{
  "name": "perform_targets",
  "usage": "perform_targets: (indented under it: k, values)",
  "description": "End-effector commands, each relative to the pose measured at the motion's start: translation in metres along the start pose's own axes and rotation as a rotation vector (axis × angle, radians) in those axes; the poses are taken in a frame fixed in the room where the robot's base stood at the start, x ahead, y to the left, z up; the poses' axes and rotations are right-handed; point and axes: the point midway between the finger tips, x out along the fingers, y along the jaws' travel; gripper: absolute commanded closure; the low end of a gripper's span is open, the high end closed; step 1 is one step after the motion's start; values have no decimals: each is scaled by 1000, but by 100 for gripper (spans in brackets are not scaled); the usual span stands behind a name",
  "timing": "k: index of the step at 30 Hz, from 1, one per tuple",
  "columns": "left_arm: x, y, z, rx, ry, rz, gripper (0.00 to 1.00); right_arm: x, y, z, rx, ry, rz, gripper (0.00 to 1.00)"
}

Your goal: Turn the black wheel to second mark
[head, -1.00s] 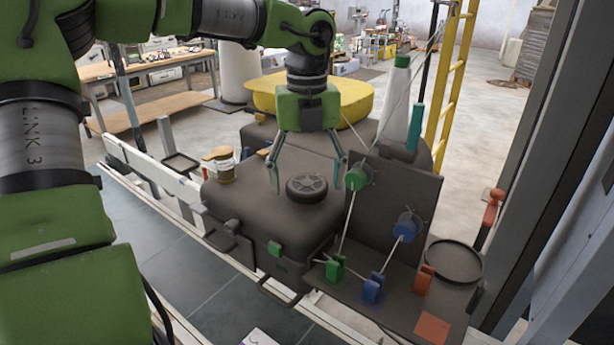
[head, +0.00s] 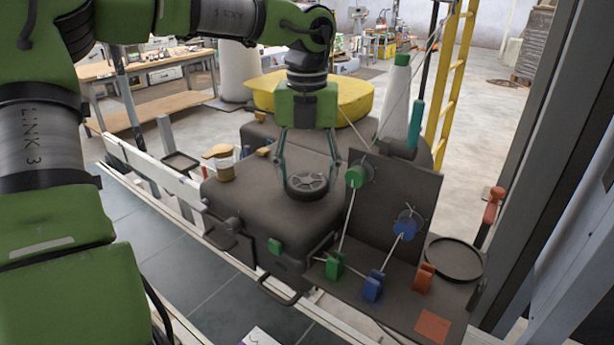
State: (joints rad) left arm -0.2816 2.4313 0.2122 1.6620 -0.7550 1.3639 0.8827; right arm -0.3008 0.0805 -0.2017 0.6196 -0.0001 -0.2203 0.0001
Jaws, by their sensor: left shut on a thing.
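The black wheel (head: 307,193) lies flat on top of the dark machine housing (head: 240,192), its spokes facing up. My left gripper (head: 306,186) comes down from above with its two green fingers on either side of the wheel, shut on its rim. The marks around the wheel are too small or hidden to make out. My right gripper is not in view.
Right of the wheel stands a dark panel with a green knob (head: 357,176) and a blue knob (head: 407,226). A white cone with a green top (head: 396,100) and a yellow tub (head: 262,96) stand behind. A small tan-lidded pot (head: 220,167) sits at left.

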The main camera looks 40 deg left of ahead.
Motion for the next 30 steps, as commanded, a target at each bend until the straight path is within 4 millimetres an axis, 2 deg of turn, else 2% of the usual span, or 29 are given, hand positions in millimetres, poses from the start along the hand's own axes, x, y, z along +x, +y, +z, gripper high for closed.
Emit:
perform_targets:
  k: [30]
  values:
    - [-1,-1,0,963,-2,0,67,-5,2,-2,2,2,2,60]
